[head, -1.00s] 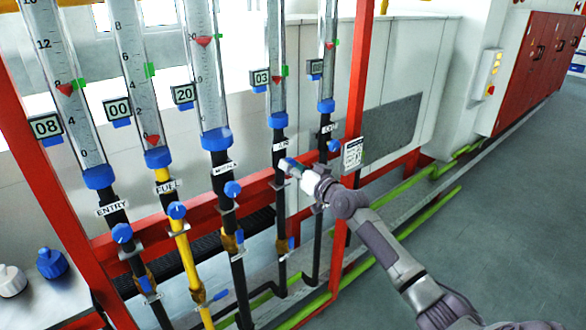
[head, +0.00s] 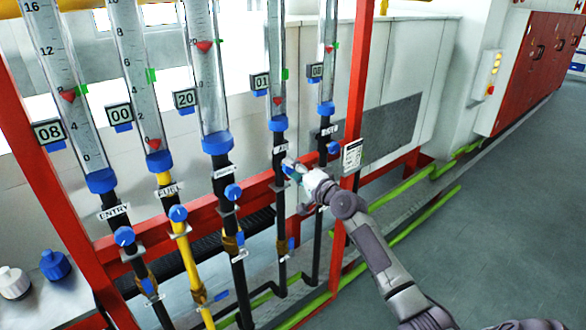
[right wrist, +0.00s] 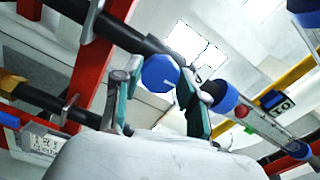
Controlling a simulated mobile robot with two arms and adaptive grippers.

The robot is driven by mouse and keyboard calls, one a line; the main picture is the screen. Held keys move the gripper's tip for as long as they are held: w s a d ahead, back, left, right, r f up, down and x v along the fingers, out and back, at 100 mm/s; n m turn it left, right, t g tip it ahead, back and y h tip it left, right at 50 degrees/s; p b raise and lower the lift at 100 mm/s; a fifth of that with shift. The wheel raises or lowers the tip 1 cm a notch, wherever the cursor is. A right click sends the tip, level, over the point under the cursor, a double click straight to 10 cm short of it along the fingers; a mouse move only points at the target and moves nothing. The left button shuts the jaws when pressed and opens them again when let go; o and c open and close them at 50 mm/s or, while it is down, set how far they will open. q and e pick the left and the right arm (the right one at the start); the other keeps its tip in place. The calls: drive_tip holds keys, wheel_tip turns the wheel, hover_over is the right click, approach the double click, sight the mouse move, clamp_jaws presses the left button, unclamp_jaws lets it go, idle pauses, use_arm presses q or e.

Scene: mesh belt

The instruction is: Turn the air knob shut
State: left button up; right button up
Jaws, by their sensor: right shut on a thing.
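The air knob is a round blue knob; in the right wrist view the knob (right wrist: 160,73) sits between the two teal fingers of my right gripper (right wrist: 155,95). My left gripper is out of view.
Other blue knobs sit on the neighbouring pipes, such as the fuel knob (head: 178,213) and the rightmost pipe's knob (head: 333,147). A red frame post (head: 357,90) stands close to my right gripper. Open grey floor (head: 480,220) lies at the right.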

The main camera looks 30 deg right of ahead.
drive_tip(key=shift+m, duration=0.6)
drive_tip(key=o, duration=1.1)
drive_tip(key=shift+o, duration=0.2)
drive_tip(key=s+d, duration=0.1)
drive_tip(key=s, duration=1.1)
